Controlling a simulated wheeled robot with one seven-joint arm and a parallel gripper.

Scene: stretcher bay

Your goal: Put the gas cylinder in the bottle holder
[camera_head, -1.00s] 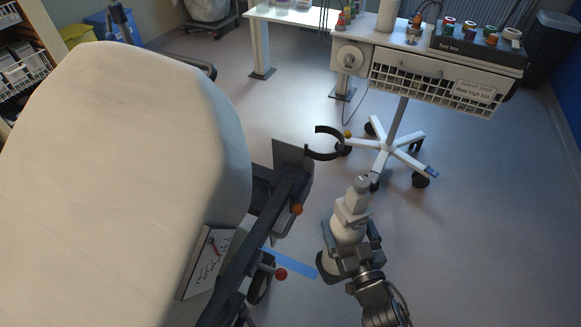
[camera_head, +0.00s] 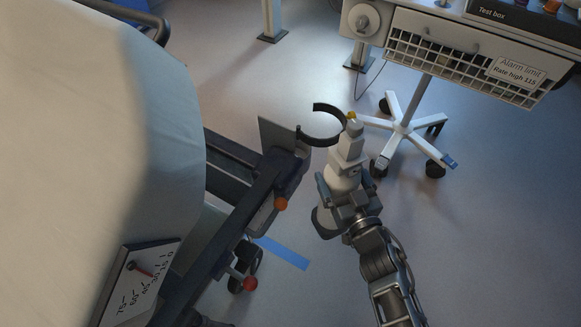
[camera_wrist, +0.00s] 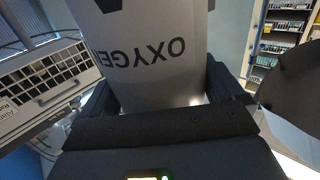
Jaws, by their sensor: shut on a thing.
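The gas cylinder (camera_head: 343,176) is white with a grey valve on top, and looks roughly upright. My gripper (camera_head: 347,192) is shut around its body, one finger on each side. In the wrist view the cylinder (camera_wrist: 150,45) fills the middle, its "OXYGEN" lettering upside down, between my gripper's fingers (camera_wrist: 162,92). The bottle holder (camera_head: 316,142) is a black ring with a gap, fixed to a grey plate on the stretcher's side. The cylinder's valve appears just right of the ring in the head view; the body is outside it. Their height difference is hard to tell.
The stretcher (camera_head: 80,130) with its pale mattress fills the left; its dark frame (camera_head: 240,225) has orange and red knobs. A wheeled trolley (camera_head: 403,128) with a wire basket (camera_head: 455,68) stands beyond at right. Blue tape (camera_head: 283,253) marks the floor. Floor at lower right is clear.

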